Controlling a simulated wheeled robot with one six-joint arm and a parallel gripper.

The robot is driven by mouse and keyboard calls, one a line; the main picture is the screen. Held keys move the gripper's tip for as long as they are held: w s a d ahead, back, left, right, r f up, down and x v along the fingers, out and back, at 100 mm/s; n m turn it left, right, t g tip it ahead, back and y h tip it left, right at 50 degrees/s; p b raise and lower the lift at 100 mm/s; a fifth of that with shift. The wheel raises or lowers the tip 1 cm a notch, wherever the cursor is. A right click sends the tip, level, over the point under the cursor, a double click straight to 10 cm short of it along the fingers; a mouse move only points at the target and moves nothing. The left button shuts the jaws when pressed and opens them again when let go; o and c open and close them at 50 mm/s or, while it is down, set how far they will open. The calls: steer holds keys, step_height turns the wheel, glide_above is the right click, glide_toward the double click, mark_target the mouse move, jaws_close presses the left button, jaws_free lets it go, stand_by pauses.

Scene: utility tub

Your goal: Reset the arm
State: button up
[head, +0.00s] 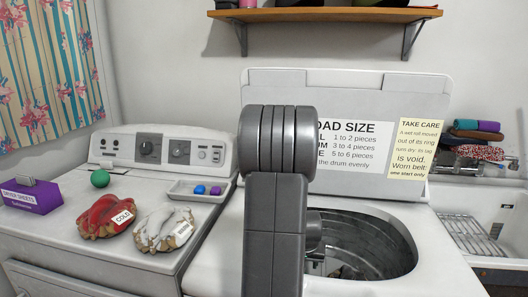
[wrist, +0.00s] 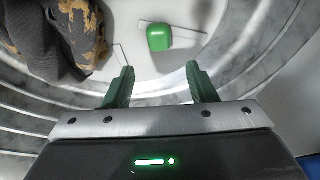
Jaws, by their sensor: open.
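My gripper (wrist: 160,68) is open and empty in the wrist view, its two green fingers apart. It is inside the ribbed metal drum of the washer (head: 372,243). A small green rounded block (wrist: 159,38) lies on the pale drum floor beyond the fingertips, not touching them. A dark grey cloth with tan and black patches (wrist: 62,38) lies to the left of the fingers. In the head view my arm stands in front of the open washer and the gripper is hidden.
The raised lid (head: 262,88) carries signs. A sink (head: 502,218) stands right.

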steer(key=x, duration=0.2)
steer(key=shift+f, duration=0.35)
steer(key=shift+f+b, duration=0.35)
steer(key=shift+b, duration=0.35)
steer(key=shift+r, duration=0.2)
